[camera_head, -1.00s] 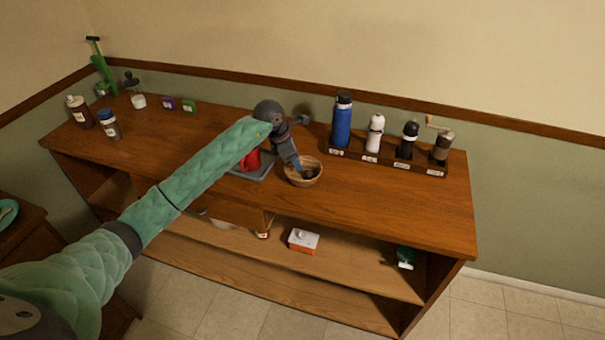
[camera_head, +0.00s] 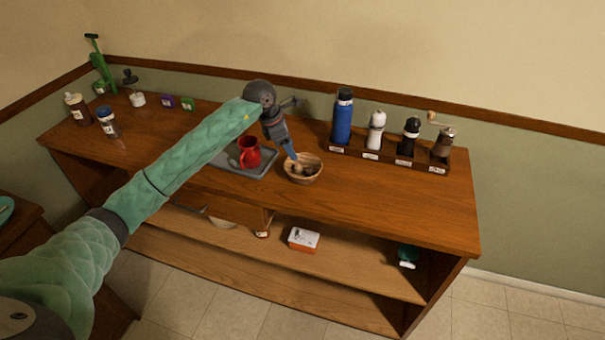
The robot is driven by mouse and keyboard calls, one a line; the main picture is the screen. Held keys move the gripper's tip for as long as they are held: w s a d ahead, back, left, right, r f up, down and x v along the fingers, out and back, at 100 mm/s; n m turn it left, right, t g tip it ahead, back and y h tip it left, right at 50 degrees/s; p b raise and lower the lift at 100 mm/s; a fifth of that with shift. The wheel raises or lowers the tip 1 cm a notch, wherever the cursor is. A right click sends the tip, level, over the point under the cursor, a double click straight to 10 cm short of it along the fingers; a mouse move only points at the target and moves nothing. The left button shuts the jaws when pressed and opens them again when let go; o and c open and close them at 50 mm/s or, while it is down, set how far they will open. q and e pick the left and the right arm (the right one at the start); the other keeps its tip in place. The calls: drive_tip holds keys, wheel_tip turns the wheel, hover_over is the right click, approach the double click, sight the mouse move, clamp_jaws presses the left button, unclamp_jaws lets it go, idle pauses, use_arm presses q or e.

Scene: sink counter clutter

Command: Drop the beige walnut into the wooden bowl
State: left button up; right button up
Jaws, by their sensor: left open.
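The wooden bowl (camera_head: 303,178) stands on the counter, right of the grey tray. Small brown lumps (camera_head: 306,169) lie inside it. They are too small for me to tell which is the beige walnut. My left gripper (camera_head: 292,155) is open, with its fingertips just above the bowl's back left rim. I see nothing held between its fingers. My right gripper is not in view.
A red mug (camera_head: 249,153) stands on the grey tray (camera_head: 258,170) under my left arm. A rack (camera_head: 390,158) with a blue bottle (camera_head: 342,117) and several grinders stands at the back right. The counter's right front is clear.

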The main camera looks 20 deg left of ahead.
use_arm(q)
drive_tip(key=shift+b+v, duration=0.35)
drive_tip(key=shift+v, duration=1)
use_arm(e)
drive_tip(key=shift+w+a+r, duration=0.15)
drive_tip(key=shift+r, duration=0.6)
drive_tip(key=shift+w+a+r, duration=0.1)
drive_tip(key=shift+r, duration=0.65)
